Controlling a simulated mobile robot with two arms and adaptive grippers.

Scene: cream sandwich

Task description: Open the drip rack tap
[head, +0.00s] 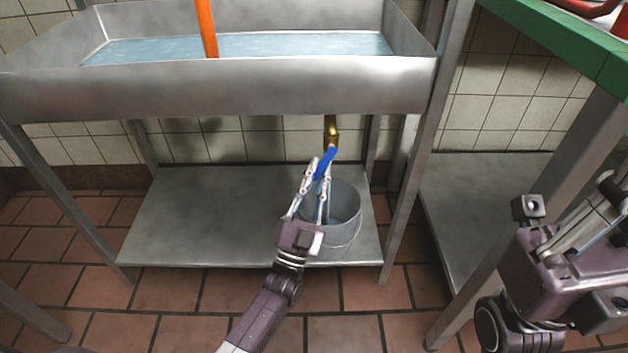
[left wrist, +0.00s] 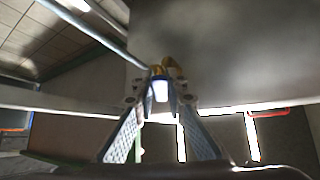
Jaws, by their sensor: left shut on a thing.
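A brass tap (head: 331,130) with a blue lever handle (head: 325,164) hangs beneath the metal drip rack basin (head: 220,90). My left gripper (head: 320,172) reaches up under the basin and is shut on the blue handle, which slants down to the left from the brass body. In the left wrist view the handle (left wrist: 160,90) sits between my fingertips, with the brass part (left wrist: 170,68) just above it. My right gripper (head: 600,205) is at the right edge, partly cut off by the frame, so I cannot tell its opening.
A grey metal bucket (head: 345,225) stands on the lower shelf (head: 200,215) under the tap. The basin holds bluish liquid, with an orange stick (head: 207,28) in it. Metal legs (head: 425,140) and a green-edged table (head: 560,40) stand at right.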

